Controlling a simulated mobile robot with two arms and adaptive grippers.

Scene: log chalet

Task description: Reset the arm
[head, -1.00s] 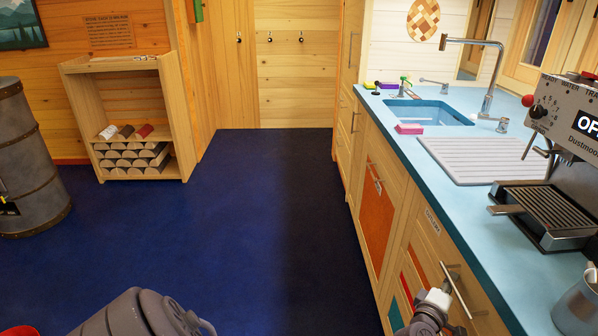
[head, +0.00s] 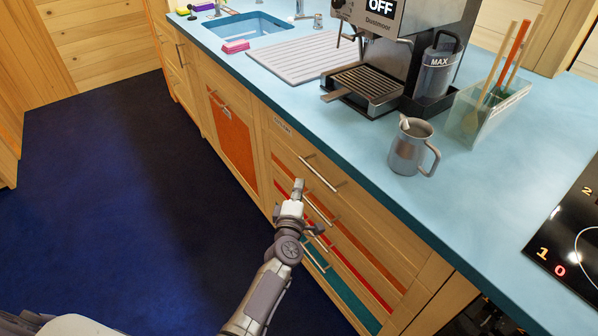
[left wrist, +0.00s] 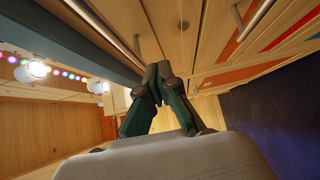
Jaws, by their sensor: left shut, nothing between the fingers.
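My left arm comes up from the bottom of the head view, and its gripper (head: 297,188) is in front of the wooden drawer fronts (head: 285,155). The fingers are shut and empty. The fingertips are close to the metal drawer handles; I cannot tell whether they touch. In the left wrist view the dark green fingers (left wrist: 158,78) meet at their tips, with cabinet fronts and bar handles behind them. My right gripper is not in view.
The blue counter (head: 330,105) above the drawers holds a coffee machine (head: 375,85), a metal jug (head: 410,148), a clear utensil holder (head: 490,105) and a ribbed drainboard (head: 305,57). A black hob (head: 570,240) is at right. The dark blue floor (head: 110,200) at left is clear.

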